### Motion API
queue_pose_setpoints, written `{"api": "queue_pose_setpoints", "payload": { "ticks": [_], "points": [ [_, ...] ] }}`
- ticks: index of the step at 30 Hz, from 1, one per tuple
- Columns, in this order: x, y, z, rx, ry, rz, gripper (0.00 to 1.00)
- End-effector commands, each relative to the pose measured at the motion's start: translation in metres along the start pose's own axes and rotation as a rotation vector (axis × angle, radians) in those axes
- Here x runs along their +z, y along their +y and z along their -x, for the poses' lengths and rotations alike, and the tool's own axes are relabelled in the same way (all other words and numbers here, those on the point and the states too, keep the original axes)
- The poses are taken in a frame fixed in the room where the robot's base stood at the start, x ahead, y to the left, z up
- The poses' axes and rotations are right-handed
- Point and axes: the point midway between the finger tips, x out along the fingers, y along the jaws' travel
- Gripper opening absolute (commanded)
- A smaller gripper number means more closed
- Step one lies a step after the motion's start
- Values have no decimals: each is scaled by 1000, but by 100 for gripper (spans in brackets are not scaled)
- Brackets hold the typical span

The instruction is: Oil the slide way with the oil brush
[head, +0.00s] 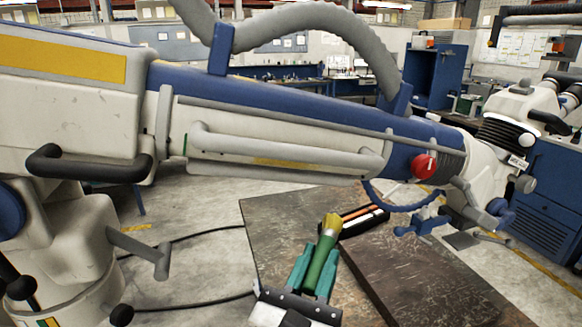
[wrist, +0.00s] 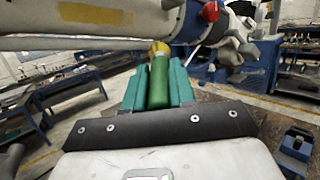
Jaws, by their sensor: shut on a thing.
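My gripper (head: 315,262) has teal fingers shut on the oil brush, with one finger on each side of its green handle (head: 321,262). The brush's yellow tip (head: 331,226) points up and away from me, below the long white and blue microscope arm (head: 290,120). In the wrist view, the green brush (wrist: 158,84) stands between the teal fingers, and its yellow tip (wrist: 159,48) appears close to the arm's underside (wrist: 110,38); I cannot tell whether they touch. A long grey rail runs along the arm; I cannot tell which part is the slide way.
A worn brown worktable (head: 275,220) lies below, with a black tray (head: 362,217) of orange and white bars. A red knob (head: 424,166) and blue handle loop (head: 400,206) stick out from the arm. A blue and dark fixture (wrist: 297,143) shows at right in the wrist view.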

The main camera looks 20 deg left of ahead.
Motion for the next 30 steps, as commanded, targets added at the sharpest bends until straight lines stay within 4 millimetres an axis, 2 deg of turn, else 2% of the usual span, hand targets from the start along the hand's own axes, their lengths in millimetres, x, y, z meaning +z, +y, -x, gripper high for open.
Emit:
{"api": "queue_pose_setpoints", "payload": {
  "ticks": [14, 30],
  "points": [
    [2, 2, -4, 0, -2, 0, 0],
    [22, 25, -48, 1, -2, 0, 0]
  ]
}}
